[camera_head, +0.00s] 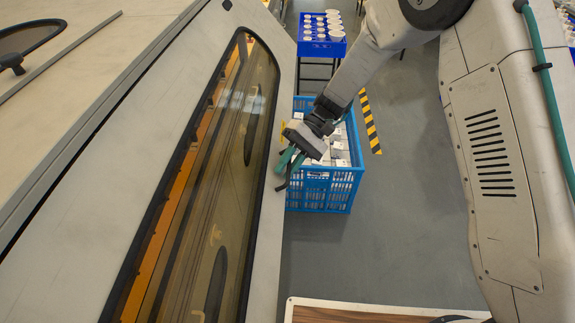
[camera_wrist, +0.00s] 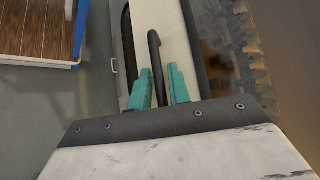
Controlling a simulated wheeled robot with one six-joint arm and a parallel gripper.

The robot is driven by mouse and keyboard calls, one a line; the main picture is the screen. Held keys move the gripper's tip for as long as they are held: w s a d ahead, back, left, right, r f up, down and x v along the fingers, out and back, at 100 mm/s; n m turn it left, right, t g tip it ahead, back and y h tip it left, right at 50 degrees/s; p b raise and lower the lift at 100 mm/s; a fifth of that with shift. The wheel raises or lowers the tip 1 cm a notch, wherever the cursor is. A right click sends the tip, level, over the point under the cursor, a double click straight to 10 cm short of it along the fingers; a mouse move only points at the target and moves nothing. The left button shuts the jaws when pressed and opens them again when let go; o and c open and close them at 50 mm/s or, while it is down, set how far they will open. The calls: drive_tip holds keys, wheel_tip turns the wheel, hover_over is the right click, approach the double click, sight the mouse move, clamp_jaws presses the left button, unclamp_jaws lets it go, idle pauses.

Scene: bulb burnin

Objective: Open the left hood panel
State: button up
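The hood panel (camera_head: 262,230) beside my gripper is a beige frame around a long tinted window (camera_head: 205,180). It fills the left middle of the head view, and its beige strip (camera_wrist: 178,50) shows in the wrist view. A curved black handle (camera_wrist: 154,45) stands out from this strip. My gripper (camera_head: 287,168) is at the panel's right edge in the head view. Its green fingertips (camera_wrist: 162,88) are apart, with the handle running between them and a visible gap at the sides. I cannot tell whether either finger touches the handle.
A blue crate (camera_head: 325,198) of white boxes stands on the floor behind my gripper. A blue tray (camera_head: 311,47) of white discs is further back. Yellow-black tape (camera_head: 370,122) marks the floor. A wood-topped surface (camera_head: 370,315) lies at the bottom. Grey floor (camera_head: 390,235) between is clear.

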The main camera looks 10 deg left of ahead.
drive_tip(key=shift+w, duration=0.1)
drive_tip(key=v, duration=0.7)
drive_tip(key=shift+w+d+r, duration=0.2)
drive_tip(key=shift+w, duration=0.05)
